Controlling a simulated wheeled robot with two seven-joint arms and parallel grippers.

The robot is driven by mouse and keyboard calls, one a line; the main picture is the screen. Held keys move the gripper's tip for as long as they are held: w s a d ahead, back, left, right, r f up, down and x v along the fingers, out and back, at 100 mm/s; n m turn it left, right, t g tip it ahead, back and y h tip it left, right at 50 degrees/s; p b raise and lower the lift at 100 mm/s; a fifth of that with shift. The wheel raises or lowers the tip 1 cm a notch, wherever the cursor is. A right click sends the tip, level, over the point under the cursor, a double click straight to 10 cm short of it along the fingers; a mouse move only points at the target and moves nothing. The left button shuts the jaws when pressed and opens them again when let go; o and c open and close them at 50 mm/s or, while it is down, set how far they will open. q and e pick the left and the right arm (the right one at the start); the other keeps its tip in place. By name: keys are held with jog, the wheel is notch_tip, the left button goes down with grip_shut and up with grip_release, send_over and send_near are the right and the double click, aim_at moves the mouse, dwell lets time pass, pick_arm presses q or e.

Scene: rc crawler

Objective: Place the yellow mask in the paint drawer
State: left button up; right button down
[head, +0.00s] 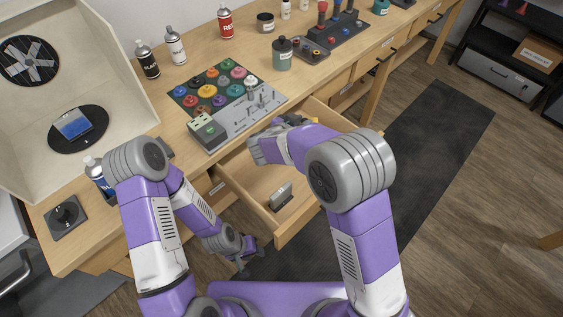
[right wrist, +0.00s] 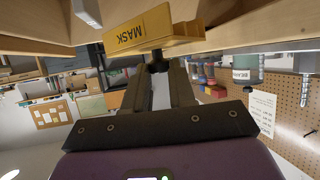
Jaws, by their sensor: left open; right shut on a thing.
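The yellow mask (right wrist: 138,34), a block with a "MASK" label, is held between the fingertips of my right gripper (right wrist: 158,66) in the right wrist view. In the head view only a sliver of yellow shows behind my right wrist, over the back of the drawer; the fingers there are mostly hidden. The wooden drawer (head: 244,197) is pulled out from the workbench, and a small grey labelled block (head: 282,194) stands inside near its front. I cannot read the drawer's label. My left gripper (head: 243,262) is open and empty, low in front of the bench, left of the drawer.

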jog(key=shift+w+a+f+b, duration=0.25)
jog(key=shift+w+f+b, duration=0.15)
jog(key=shift+w+f, duration=0.3)
notch_tip(320, 180, down, 10)
jog(key=b, duration=0.4)
jog(key=shift+b, duration=0.3)
pick_arm(q)
notch_tip(320, 180, down, 6)
pick_arm(e)
jog(key=c, duration=0.9)
grip_release()
jog(key=shift+f, duration=0.1)
jog(key=shift+c, duration=0.2)
